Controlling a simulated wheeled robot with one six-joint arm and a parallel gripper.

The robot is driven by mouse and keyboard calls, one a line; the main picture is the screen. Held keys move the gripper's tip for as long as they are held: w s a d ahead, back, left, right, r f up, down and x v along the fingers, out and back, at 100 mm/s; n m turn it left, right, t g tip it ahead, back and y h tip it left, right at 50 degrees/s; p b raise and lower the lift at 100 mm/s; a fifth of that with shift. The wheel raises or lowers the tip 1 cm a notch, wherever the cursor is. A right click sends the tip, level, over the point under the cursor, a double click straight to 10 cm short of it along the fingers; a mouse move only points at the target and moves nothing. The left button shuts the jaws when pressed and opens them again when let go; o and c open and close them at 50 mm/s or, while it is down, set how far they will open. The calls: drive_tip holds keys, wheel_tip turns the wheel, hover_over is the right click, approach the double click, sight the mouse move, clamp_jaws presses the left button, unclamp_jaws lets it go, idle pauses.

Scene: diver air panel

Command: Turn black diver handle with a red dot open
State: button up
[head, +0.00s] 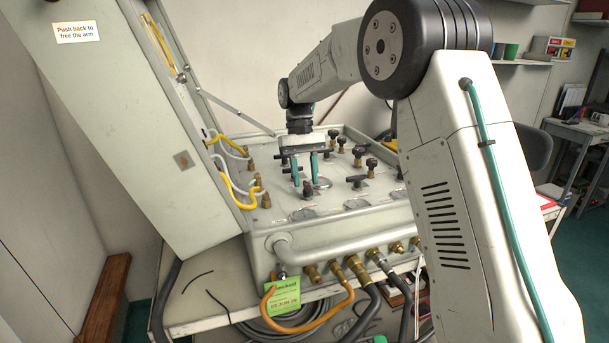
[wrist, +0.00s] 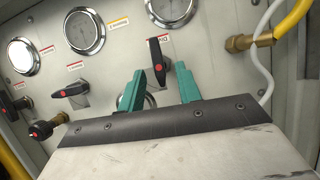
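My gripper (wrist: 164,78) is open, its two teal fingers apart, pointing at the panel. In the wrist view a black handle with a red dot (wrist: 157,62) stands between and just beyond the fingertips, with a red-edged label above it. I cannot tell whether a finger touches it. Another black handle with a red dot (wrist: 72,90) is to the left, clear of the fingers. In the head view my gripper (head: 305,168) hangs low over the panel (head: 350,222), and the handle between the fingers is hard to make out.
A third red-dotted black handle (wrist: 12,105) and a black knob (wrist: 46,128) are at the left of the wrist view. Round gauges (wrist: 84,31) line the panel. A brass fitting (wrist: 242,42) with a yellow hose is at right. The raised lid (head: 120,110) stands left of the panel.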

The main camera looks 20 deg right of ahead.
drive_tip(key=v, duration=0.7)
drive_tip(key=shift+w+r, duration=0.2)
drive_tip(key=shift+r, duration=0.15)
drive_tip(key=x, duration=0.4)
drive_tip(key=s+d+t, duration=0.2)
drive_tip(key=s+t, duration=0.3)
drive_tip(key=s, duration=3.6)
drive_tip(key=shift+d+n+t, duration=0.15)
drive_tip(key=shift+n+t, duration=0.15)
drive_tip(key=shift+t, duration=0.1)
drive_tip(key=shift+s+r, duration=0.1)
